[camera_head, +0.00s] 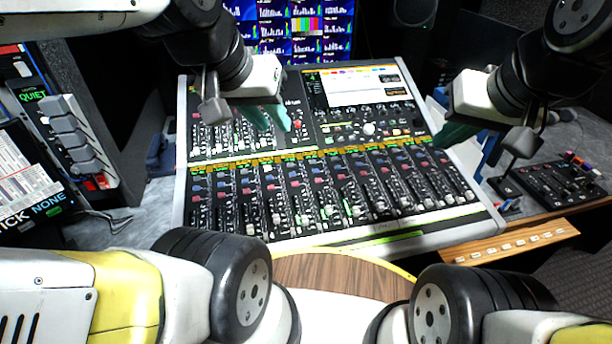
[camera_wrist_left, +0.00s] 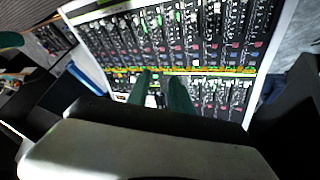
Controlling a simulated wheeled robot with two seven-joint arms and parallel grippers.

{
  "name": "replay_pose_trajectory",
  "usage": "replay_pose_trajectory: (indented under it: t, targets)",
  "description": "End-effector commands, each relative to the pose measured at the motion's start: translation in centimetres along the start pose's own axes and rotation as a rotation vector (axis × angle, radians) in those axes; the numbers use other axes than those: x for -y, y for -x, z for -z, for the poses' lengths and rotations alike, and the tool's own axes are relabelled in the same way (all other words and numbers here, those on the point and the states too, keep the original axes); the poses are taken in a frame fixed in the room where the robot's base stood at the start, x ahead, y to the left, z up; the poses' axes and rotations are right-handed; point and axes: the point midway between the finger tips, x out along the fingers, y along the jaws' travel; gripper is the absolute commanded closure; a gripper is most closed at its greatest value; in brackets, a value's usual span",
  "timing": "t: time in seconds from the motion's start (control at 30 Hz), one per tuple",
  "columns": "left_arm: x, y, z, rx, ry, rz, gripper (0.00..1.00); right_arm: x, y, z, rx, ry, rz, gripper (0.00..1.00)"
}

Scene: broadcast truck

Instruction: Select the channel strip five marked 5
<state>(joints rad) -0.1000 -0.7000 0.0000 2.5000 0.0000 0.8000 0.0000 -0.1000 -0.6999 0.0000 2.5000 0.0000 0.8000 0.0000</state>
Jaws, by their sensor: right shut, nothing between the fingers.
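The mixing console (camera_head: 465,222) stands in the middle of the head view, with a row of channel strips (camera_head: 325,195) along its lower half. The strip numbers are too small to read, so I cannot tell which strip is marked 5. My left gripper (camera_head: 271,117) is above the console's upper left part, fingers apart and empty. In the left wrist view its two green fingers (camera_wrist_left: 161,84) show a gap, with the console's strips beyond them. My right gripper (camera_head: 447,134) is shut and empty, above the console's right edge.
Monitors (camera_head: 270,30) stand behind the console. A rack with a QUIET sign (camera_head: 33,95) is at left, and a smaller control panel (camera_head: 555,185) at right. A wooden ledge (camera_head: 500,243) lies at the front right. The strips' lower area is clear of my grippers.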

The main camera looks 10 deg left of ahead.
Motion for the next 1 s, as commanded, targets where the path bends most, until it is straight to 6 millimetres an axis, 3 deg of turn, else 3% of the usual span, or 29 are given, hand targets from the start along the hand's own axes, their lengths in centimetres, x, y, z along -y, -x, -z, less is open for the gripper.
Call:
replay_pose_trajectory:
  t: [0.03, 0.1, 0.13, 1.0]
  targets:
    - [0.00, 0.00, 0.00, 0.000, 0.000, 0.000, 0.85, 0.00, 0.00, 0.00, 0.000, 0.000, 0.000, 1.00]
    - [0.00, 0.00, 0.00, 0.000, 0.000, 0.000, 0.99, 0.00, 0.00, 0.00, 0.000, 0.000, 0.000, 1.00]
    - [0.00, 0.00, 0.00, 0.000, 0.000, 0.000, 1.00, 0.00, 0.00, 0.00, 0.000, 0.000, 0.000, 1.00]
    - [0.00, 0.00, 0.00, 0.000, 0.000, 0.000, 1.00, 0.00, 0.00, 0.00, 0.000, 0.000, 0.000, 1.00]
